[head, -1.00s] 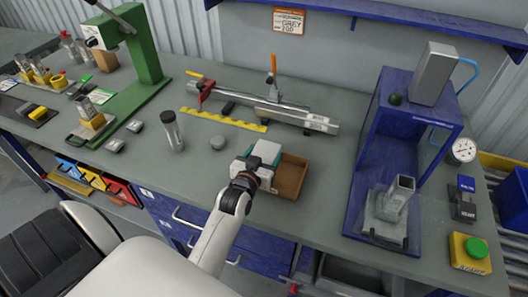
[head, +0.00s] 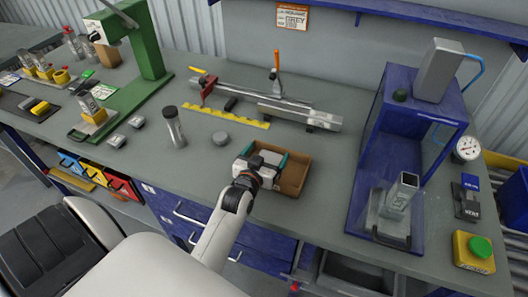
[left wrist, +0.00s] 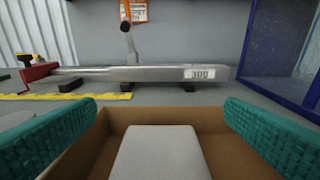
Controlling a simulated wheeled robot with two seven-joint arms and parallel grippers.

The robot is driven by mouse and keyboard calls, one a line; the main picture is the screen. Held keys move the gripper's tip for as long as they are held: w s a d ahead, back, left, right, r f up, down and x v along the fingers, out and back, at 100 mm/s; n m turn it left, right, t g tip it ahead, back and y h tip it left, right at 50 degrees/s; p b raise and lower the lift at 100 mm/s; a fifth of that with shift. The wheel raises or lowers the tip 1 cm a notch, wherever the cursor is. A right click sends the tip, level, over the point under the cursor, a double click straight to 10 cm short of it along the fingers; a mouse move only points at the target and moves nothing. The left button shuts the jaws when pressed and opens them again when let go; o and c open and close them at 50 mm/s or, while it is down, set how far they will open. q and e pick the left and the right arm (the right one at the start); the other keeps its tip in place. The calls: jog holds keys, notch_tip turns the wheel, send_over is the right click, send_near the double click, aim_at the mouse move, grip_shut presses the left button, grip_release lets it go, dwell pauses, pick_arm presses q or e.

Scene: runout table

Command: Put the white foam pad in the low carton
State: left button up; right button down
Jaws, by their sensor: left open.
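The white foam pad (left wrist: 162,152) lies inside the low brown carton (left wrist: 112,114), seen in the left wrist view as a pale slab with carton floor showing around it. My left gripper (head: 265,157) is over the left part of the carton, which also shows in the head view (head: 296,178). Its two teal fingers are spread wide, one on each side of the pad and apart from it. In the head view the gripper body hides most of the pad. The pad's near end is cut off in the left wrist view. My right gripper is not in view.
A yellow scale strip (head: 225,117) and a metal rail gauge (head: 300,113) lie behind the carton. A grey puck (head: 220,138) and a dark-capped cylinder (head: 174,127) stand to the left. A blue press frame (head: 365,165) stands to the right.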

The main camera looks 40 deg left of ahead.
pick_arm(q)
jog(key=b+v, duration=0.1)
jog(key=v, duration=1.1)
jog(key=shift+b, duration=0.35)
jog(key=shift+f, duration=0.1)
